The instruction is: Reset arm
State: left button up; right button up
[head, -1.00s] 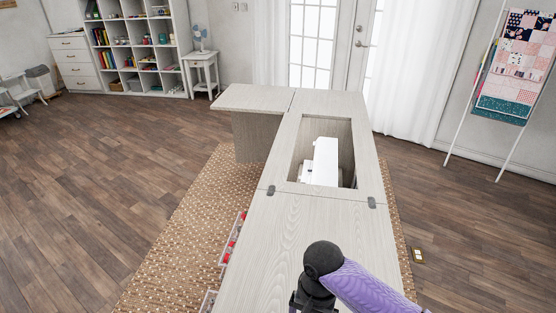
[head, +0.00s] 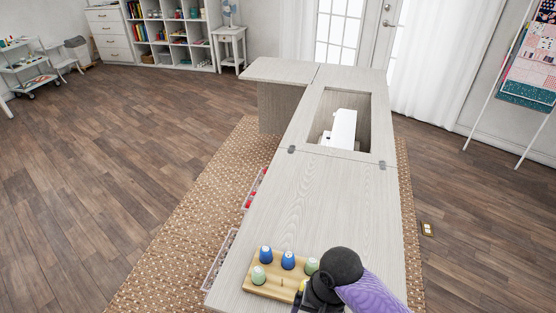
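My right gripper (head: 306,297) is at the bottom of the head view, at the end of my purple-sleeved arm, over the near end of the cabinet top (head: 330,190). Its fingers are mostly hidden by its own dark wrist, so I cannot tell whether it is open or shut. Just left of it, a wooden spool rack (head: 275,283) sits on the cabinet, holding blue (head: 265,254) and green (head: 259,275) spools. A yellow piece shows beside the gripper; contact is unclear. My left gripper is not in view.
A white sewing machine (head: 343,128) sits in the cabinet's recessed opening. Drawers with red items (head: 256,187) stick out on the left side, over a woven rug (head: 190,235). The middle of the cabinet top is clear. A quilt rack (head: 530,75) stands at the right.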

jog(key=s+d+r+n+t+h, duration=0.1)
jog(key=s+d+r+n+t, duration=0.35)
jog(key=s+d, duration=0.55)
jog(key=s+a+f+g+b, duration=0.1)
jog(key=s+f+b, duration=0.1)
jog(key=f, duration=0.8)
jog(key=s+a+f+g+b, duration=0.1)
jog(key=s+f, duration=0.1)
jog(key=f, duration=0.9)
pick_arm(q)
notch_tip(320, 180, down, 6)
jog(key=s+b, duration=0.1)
jog(key=b, duration=0.2)
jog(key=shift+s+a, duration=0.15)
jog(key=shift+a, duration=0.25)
pick_arm(e)
jog(key=s+d+f+n+g+h, duration=0.1)
jog(key=s+d+f, duration=0.2)
jog(key=s+f, duration=1)
jog(key=shift+s+f, duration=0.4)
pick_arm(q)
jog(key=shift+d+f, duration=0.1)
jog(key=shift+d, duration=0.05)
pick_arm(e)
jog(key=shift+d, duration=0.1)
jog(key=shift+o, duration=0.2)
